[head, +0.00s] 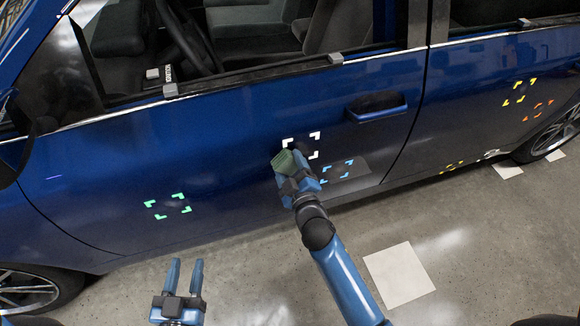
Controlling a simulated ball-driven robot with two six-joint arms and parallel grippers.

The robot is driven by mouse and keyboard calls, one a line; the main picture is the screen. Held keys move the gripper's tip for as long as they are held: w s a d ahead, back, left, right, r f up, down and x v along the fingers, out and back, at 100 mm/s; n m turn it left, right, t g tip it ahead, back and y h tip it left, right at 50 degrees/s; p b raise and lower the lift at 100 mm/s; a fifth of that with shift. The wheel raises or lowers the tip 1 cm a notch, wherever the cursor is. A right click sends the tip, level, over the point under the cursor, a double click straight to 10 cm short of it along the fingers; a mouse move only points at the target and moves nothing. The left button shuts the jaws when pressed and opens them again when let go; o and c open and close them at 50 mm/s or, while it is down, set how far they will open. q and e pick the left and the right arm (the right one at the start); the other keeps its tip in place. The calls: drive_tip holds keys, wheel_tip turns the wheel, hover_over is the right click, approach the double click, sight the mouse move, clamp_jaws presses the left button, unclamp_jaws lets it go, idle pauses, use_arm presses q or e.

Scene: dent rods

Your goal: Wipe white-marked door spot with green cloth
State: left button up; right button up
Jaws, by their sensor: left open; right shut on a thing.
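The blue car door (235,130) fills the middle of the head view. White corner marks (315,138) frame a spot on it, below and left of the door handle. My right gripper (292,172) is shut on the green cloth (284,163) at the lower left of the white marks. The cloth and gripper hide part of that marked spot. I cannot tell whether the cloth touches the door. My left gripper (184,278) is open and empty, low in the view, in front of the door's lower edge.
Green marks (167,207) lie left on the door, and blue marks (338,169) lie just right of my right gripper. Yellow marks (519,93) and orange marks (537,109) are on the rear panel. The door handle (377,106) sticks out above right. Pale squares (399,275) lie on the floor.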

sight(307, 147)
drive_tip(key=shift+x, duration=1.05)
idle(0.4)
drive_tip(key=d+p, duration=0.2)
drive_tip(key=p, duration=0.1)
drive_tip(key=shift+w+r, duration=0.2)
drive_tip(key=shift+w, duration=0.1)
drive_tip(key=shift+w+d+f+p, duration=0.15)
drive_tip(key=shift+w+d+p, duration=0.05)
drive_tip(key=shift+d+p, duration=0.45)
drive_tip(key=shift+w+d+p, duration=0.2)
drive_tip(key=shift+d+p, duration=0.3)
drive_tip(key=shift+p, duration=0.6)
drive_tip(key=p, duration=0.1)
drive_tip(key=d+p, duration=0.1)
drive_tip(key=shift+w+d+p, duration=0.25)
drive_tip(key=shift+w+p, duration=0.05)
drive_tip(key=shift+w+d+p, duration=0.1)
drive_tip(key=shift+d+p, duration=0.2)
drive_tip(key=shift+p, duration=0.1)
